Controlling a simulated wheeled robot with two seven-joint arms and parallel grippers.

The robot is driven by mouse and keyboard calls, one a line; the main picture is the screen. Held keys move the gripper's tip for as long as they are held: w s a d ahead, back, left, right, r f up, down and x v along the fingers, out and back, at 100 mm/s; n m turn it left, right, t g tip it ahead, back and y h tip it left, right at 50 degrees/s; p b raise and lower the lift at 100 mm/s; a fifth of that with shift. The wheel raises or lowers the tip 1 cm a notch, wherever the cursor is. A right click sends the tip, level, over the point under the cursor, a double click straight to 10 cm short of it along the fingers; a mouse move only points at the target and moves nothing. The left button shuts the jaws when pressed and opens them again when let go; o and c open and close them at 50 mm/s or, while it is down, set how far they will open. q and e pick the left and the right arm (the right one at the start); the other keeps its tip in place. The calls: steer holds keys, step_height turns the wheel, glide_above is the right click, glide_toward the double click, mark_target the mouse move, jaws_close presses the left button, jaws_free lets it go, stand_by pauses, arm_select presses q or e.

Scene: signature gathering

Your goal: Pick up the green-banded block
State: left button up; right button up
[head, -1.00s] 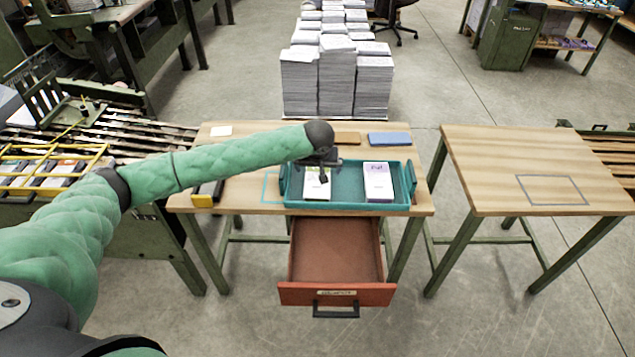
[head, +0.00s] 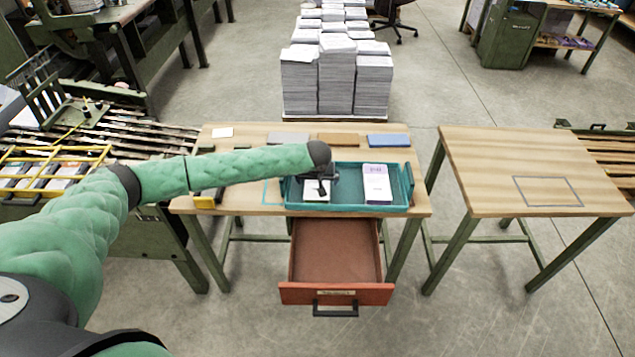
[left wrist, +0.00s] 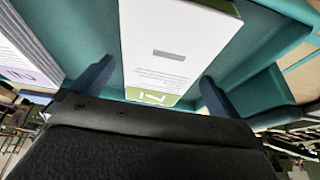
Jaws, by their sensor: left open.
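The green-banded block (left wrist: 172,50) is white with green at its ends. In the left wrist view it lies between the two spread fingers of my left gripper (left wrist: 150,85), with a gap on either side. In the head view the block (head: 312,194) lies in the left part of the teal tray (head: 345,207), partly hidden by my left gripper (head: 321,186). The left gripper is open, low over the block. My right gripper is not in view.
A white block with a purple band (head: 376,185) lies to the right in the same tray. An open drawer (head: 335,255) juts out below the wooden table (head: 240,195). A second table (head: 540,160) with a marked rectangle stands to the right.

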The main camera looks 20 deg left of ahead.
arm_select(q)
steer(key=shift+f, duration=0.1)
steer(key=c, duration=1.2)
steer(key=shift+o, duration=0.2)
